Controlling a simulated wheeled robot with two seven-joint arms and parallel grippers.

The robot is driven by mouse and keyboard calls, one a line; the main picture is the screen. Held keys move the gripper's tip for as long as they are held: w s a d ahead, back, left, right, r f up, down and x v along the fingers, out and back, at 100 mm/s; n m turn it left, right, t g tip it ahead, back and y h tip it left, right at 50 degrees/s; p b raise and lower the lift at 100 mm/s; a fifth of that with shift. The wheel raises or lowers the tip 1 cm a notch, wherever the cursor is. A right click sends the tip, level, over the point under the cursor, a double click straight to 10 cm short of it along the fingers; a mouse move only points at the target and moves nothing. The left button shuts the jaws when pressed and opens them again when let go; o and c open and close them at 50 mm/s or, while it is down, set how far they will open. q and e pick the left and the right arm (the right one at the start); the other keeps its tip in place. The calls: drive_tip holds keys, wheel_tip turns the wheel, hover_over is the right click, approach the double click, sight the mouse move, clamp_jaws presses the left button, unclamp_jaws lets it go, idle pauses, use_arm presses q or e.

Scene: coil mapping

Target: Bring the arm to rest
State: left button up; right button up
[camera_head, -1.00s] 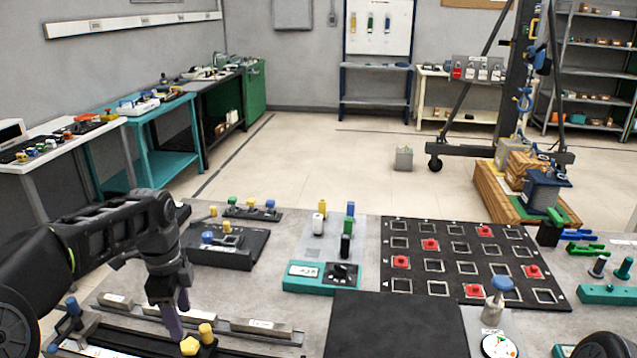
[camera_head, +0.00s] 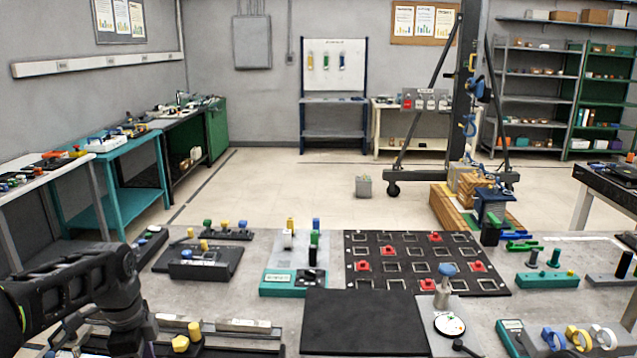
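My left arm (camera_head: 75,285) reaches in from the left, over the near left part of the grey workbench (camera_head: 375,225). Its wrist points down near the bottom edge, and its gripper fingers are hidden or cut off there. It is near a dark rail fixture with yellow knobs (camera_head: 187,338). I cannot see anything held. My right gripper is not in view.
On the bench stand a black grid board (camera_head: 425,262) with several red blocks, a teal meter box (camera_head: 290,283), a black mat (camera_head: 363,322), a blue-topped post (camera_head: 445,285) and coloured rings (camera_head: 578,338). Beyond are open floor (camera_head: 280,190) and a wheeled hoist (camera_head: 460,100).

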use_arm(q)
drive_tip(key=s+d+f+n+h, duration=0.1)
drive_tip(key=d+f+n+h, duration=0.15)
drive_tip(key=d+f, duration=0.8)
drive_tip(key=s+d+f+n+h, duration=0.1)
drive_tip(key=d+f+n, duration=0.3)
drive_tip(key=d+f, duration=0.65)
drive_tip(key=s+d+f+n, duration=0.4)
drive_tip(key=s+f, duration=0.3)
drive_tip(key=s, duration=0.2)
drive_tip(key=s+d+f+n, duration=0.4)
drive_tip(key=s+f, duration=0.3)
drive_tip(key=s, duration=0.2)
drive_tip(key=shift+d+n, duration=0.15)
drive_tip(key=shift+n, duration=0.7)
drive_tip(key=shift+w+h, duration=0.1)
drive_tip(key=shift+h, duration=0.15)
